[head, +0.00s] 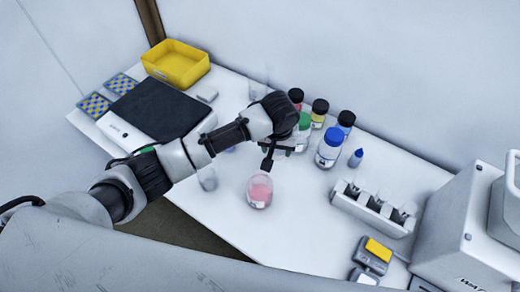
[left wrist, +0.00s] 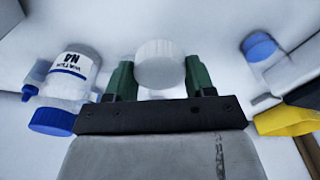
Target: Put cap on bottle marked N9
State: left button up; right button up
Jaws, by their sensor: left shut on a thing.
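My left gripper (head: 270,160) is over the middle of the bench, above and behind an open clear vessel of pink liquid (head: 260,190). In the left wrist view, its green fingers (left wrist: 158,82) are shut on a white ribbed cap (left wrist: 160,62). The cap cannot be made out in the head view. A white bottle with a blue cap (head: 329,150) stands right of the gripper. In the left wrist view this blue-capped bottle (left wrist: 72,75) reads N4. I cannot read N9 on any bottle. My right gripper is not in view.
A white rack (head: 372,212), small scale (head: 374,256) and instrument (head: 465,235) are right. A laptop-like device (head: 150,110) and yellow tray (head: 172,65) are left. The front middle is fairly clear.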

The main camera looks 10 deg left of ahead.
pick_arm(q)
jog(key=s+d+r, duration=0.1)
jog(key=d+r, duration=0.2)
jog(key=d, duration=0.2)
jog(key=shift+d+r+b, duration=0.15)
jog(key=shift+d+b, duration=0.05)
jog(key=shift+b, duration=0.1)
jog(key=s+a+r, duration=0.4)
jog(key=s+a, duration=0.2)
jog(key=a, duration=0.4)
jog(key=s+a+r, duration=0.4)
jog(key=s+a, duration=0.2)
jog(key=a, duration=0.3)
jog(key=shift+s+a, duration=0.35)
jog(key=shift+a, duration=0.05)
